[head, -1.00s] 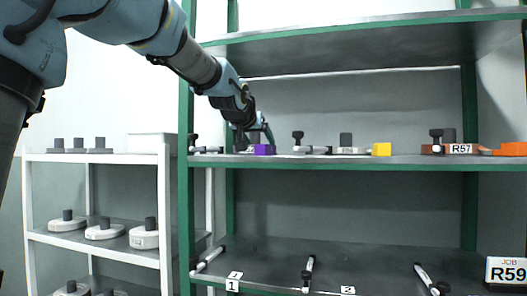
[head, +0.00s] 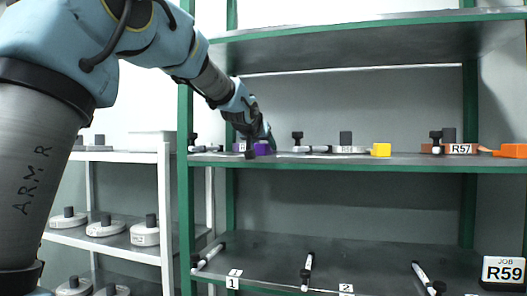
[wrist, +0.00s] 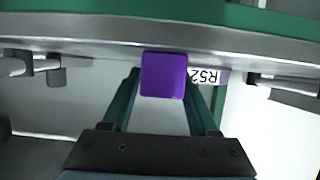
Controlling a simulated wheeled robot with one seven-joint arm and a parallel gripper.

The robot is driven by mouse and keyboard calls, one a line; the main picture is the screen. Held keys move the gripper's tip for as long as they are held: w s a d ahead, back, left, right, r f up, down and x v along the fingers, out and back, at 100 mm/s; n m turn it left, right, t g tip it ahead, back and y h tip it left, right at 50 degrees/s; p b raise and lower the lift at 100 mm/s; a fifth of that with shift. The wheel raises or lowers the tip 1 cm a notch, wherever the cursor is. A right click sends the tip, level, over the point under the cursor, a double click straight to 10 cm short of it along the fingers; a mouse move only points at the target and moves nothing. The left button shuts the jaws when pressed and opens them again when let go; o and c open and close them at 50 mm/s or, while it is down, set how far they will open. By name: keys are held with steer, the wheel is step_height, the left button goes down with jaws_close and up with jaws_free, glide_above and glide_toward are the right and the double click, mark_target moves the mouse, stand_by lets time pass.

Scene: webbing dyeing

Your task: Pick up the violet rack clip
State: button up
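The violet rack clip (head: 263,149) is a small purple block on the shelf board at the middle level, left of the yellow block. In the wrist view, the violet clip (wrist: 163,75) shows at the centre, against the shelf's front edge, partly covering a white R52 label (wrist: 207,76). My gripper (head: 260,138) is at the clip in the head view and partly hides it. In the wrist view my gripper (wrist: 163,82) has its two green fingers apart, with their tips to either side of the clip. I cannot tell whether they touch it.
The middle shelf (head: 330,161) also holds a yellow block (head: 381,150), an orange block (head: 513,151) and an R57 label (head: 460,149). A black-ended bar (wrist: 290,83) lies to one side in the wrist view. A white rack (head: 165,205) stands to the left.

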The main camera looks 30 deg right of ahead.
jaws_close()
steer(key=shift+r, duration=0.1)
stand_by(0.3)
